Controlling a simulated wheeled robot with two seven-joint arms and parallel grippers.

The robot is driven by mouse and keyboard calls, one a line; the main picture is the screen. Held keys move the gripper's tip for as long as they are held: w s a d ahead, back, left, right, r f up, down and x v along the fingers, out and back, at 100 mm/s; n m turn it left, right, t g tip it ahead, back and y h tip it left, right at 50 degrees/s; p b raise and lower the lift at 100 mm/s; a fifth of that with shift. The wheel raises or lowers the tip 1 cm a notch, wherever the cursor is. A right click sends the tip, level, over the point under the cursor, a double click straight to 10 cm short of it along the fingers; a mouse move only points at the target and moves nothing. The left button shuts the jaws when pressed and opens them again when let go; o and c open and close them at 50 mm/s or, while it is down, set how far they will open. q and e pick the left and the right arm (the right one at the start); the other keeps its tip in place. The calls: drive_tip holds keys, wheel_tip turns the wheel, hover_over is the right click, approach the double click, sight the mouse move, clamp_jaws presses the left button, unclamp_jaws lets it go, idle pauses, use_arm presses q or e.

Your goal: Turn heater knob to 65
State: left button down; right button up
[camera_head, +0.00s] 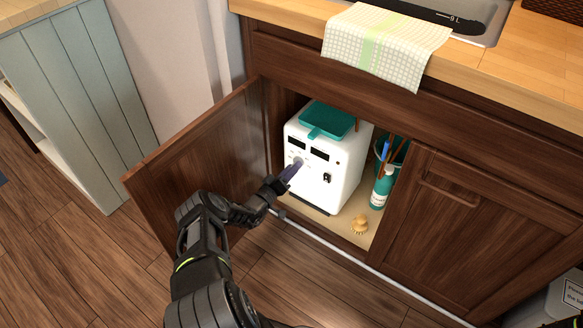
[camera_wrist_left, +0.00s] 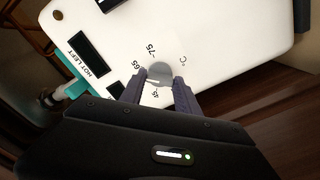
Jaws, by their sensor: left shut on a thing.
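My left gripper (camera_head: 287,176) reaches in from the left and is at the heater's front. In the left wrist view, my left gripper (camera_wrist_left: 160,84) is shut on the round grey heater knob (camera_wrist_left: 160,72), one finger on each side. Marks 65 and 75 and a °C sign show around the knob, with another mark partly seen between the fingers. I cannot tell the exact setting. A "HOT LEFT" label sits beside a display. My right gripper is not in view.
The open left cabinet door (camera_head: 196,165) stands beside my left arm. A teal dustpan (camera_head: 327,121) lies on the heater. A teal bottle (camera_head: 382,188) and a small wooden brush (camera_head: 360,225) are to its right. The right door (camera_head: 470,225) is closed.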

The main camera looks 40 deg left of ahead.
use_arm(q)
drive_tip(key=shift+m, duration=0.6)
drive_tip(key=shift+f, duration=0.1)
drive_tip(key=c, duration=0.9)
unclamp_jaws()
drive_tip(key=shift+s+p, duration=0.1)
drive_tip(key=shift+p, duration=0.2)
drive_tip(key=s+p, duration=0.2)
drive_tip(key=s, duration=0.5)
drive_tip(key=shift+s+d+p, duration=0.1)
drive_tip(key=shift+s+p, duration=0.2)
drive_tip(key=shift+p, duration=0.1)
